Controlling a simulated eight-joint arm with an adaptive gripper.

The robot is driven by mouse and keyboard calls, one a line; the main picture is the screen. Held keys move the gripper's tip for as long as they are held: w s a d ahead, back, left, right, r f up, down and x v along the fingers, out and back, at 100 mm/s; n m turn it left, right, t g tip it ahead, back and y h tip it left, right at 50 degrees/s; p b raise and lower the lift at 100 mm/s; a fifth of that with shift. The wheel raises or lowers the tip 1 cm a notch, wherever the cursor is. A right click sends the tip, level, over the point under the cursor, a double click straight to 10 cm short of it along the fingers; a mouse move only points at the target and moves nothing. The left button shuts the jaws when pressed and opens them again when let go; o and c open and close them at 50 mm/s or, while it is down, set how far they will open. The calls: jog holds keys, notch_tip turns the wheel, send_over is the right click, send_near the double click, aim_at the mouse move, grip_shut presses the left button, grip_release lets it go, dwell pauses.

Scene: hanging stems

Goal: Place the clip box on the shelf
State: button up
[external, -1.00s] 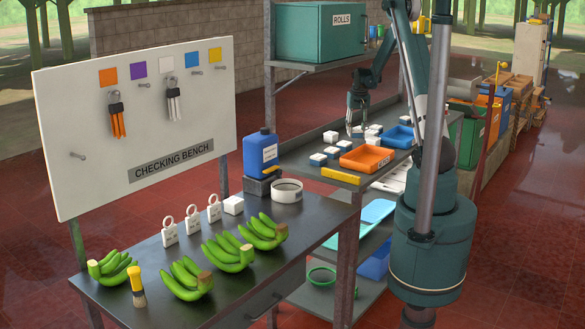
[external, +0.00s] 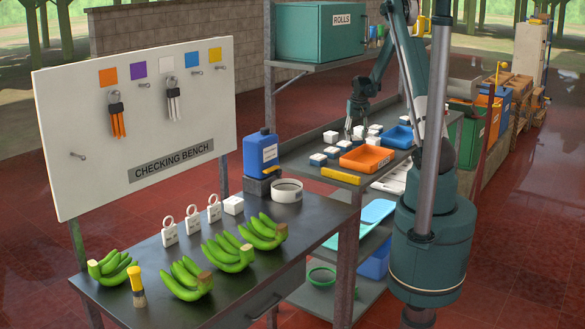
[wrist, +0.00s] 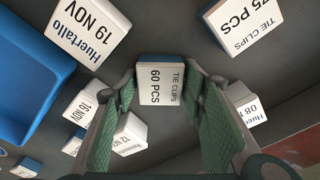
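In the wrist view, a small box labelled "TIE CLIPS 60 PCS" (wrist: 160,82) lies between the tips of my gripper (wrist: 163,88). The green-padded fingers stand apart on either side of it, and I see no clear grip on it. A second box labelled "TIE CLIPS 75 PCS" (wrist: 243,25) lies at the upper right. In the external view my gripper (external: 356,130) points down, low over the white-topped boxes at the back of the shelf unit's upper surface (external: 316,143). Which box is under it there is partly hidden by the fingers.
Boxes with dates, such as "Huertallo 19 NOV" (wrist: 88,30), crowd around. A blue tray (wrist: 30,70) is at the left of the wrist view. An orange tray (external: 367,158) stands in front of the boxes. A green "ROLLS" bin (external: 318,35) sits on a higher shelf.

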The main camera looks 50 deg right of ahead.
aim_at(356, 137)
jog(key=shift+o, duration=0.6)
jog(key=shift+r, duration=0.15)
jog(key=shift+s+a+r, duration=0.1)
jog(key=shift+s+r, duration=0.05)
jog(key=shift+r, duration=1.25)
jog(key=shift+s+a+r, duration=0.1)
jog(key=shift+r, duration=1.25)
